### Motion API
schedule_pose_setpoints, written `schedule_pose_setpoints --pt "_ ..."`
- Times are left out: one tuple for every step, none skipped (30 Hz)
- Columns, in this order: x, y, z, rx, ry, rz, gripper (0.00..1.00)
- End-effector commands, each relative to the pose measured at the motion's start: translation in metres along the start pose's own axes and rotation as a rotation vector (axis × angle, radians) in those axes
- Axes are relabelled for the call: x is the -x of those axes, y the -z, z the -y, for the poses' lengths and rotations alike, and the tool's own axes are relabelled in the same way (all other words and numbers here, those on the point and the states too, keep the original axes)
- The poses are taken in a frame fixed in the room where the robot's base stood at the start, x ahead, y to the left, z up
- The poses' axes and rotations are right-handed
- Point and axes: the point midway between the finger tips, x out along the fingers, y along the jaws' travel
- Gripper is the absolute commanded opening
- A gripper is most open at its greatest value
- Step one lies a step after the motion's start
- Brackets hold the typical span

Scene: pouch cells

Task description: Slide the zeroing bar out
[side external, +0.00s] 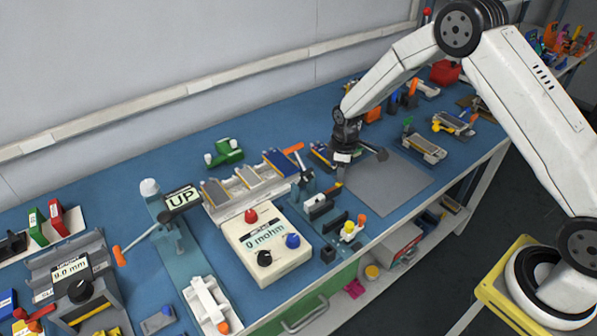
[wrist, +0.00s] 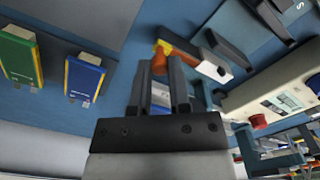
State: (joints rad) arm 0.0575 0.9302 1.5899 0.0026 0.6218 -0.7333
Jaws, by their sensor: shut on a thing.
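My gripper (side external: 340,178) points down over the bench, just right of a small press-like fixture (side external: 306,185) with an orange lever (side external: 293,149). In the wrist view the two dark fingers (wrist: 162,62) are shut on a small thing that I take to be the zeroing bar. A cream meter (side external: 268,262) reading "0 mohm" stands to the left in the side view.
A grey mat (side external: 390,185) lies clear to the right of my gripper. Pouch cells on a stepped holder (side external: 225,212) stand behind the meter. Small black blocks (side external: 328,254) and a yellow-and-white part (side external: 350,230) lie near the front edge. A green-and-yellow cell (wrist: 20,60) shows in the wrist view.

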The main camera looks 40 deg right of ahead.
Motion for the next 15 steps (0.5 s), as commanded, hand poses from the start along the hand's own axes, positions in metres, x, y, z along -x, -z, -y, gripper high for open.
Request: schedule_pose_setpoints --pt "0.0007 -0.0021 -0.0039 0.0 -0.004 -0.001 0.0" --pt "0.0007 -0.0025 -0.0044 0.0 -0.004 -0.001 0.0" --pt "0.0007 -0.0027 -0.0047 0.0 -0.004 -0.001 0.0" --pt "0.0007 -0.0029 -0.0049 0.0 -0.004 -0.001 0.0" --pt "0.0007 -0.003 -0.005 0.0 -0.004 0.0 0.0" --pt "0.0007 -0.0032 -0.0053 0.0 -0.005 0.0 0.0" --pt "0.0007 -0.0034 -0.0055 -0.001 -0.005 0.0 0.0" --pt "0.0007 -0.0036 -0.0057 -0.001 -0.005 0.0 0.0" --pt "0.0007 -0.0038 -0.0059 -0.001 -0.005 0.0 0.0" --pt "0.0007 -0.0039 -0.0061 -0.001 -0.006 0.0 0.32" --pt "0.0007 -0.004 -0.0061 -0.001 -0.005 0.0 0.42" --pt "0.0006 -0.0039 -0.0058 -0.001 -0.005 0.0 0.54" --pt "0.0006 -0.0037 -0.0055 -0.001 -0.005 0.0 0.58" --pt "0.0005 -0.0036 -0.0052 -0.001 -0.004 0.001 0.58" --pt "0.0004 -0.0034 -0.0049 -0.001 -0.004 0.001 0.58"
